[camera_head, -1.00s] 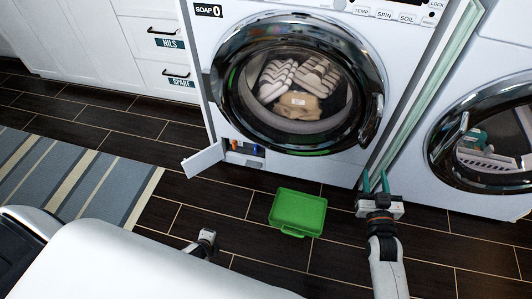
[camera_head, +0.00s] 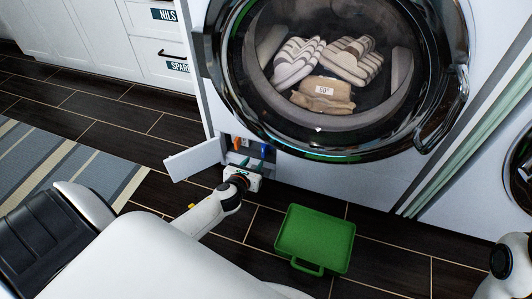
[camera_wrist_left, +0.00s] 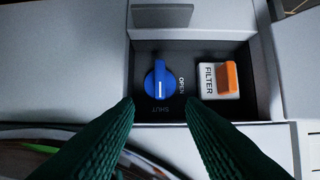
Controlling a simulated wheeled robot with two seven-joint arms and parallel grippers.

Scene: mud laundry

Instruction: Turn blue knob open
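The blue knob (camera_wrist_left: 160,80) sits in a dark recess in the left wrist view. The knob also shows small in the head view (camera_head: 264,150), inside the open compartment at the washer's base. My left gripper (camera_head: 243,163) is at that compartment. In the left wrist view its dark green fingers (camera_wrist_left: 160,106) are apart, one at each lower side of the knob, with nothing between them. They do not appear to touch it. My right gripper is out of view.
A white block marked FILTER with an orange grip (camera_wrist_left: 229,78) is right of the knob. The small compartment door (camera_head: 192,160) hangs open to the left. A green case (camera_head: 315,240) lies on the floor. The washer door (camera_head: 330,75) is above, with laundry behind its glass.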

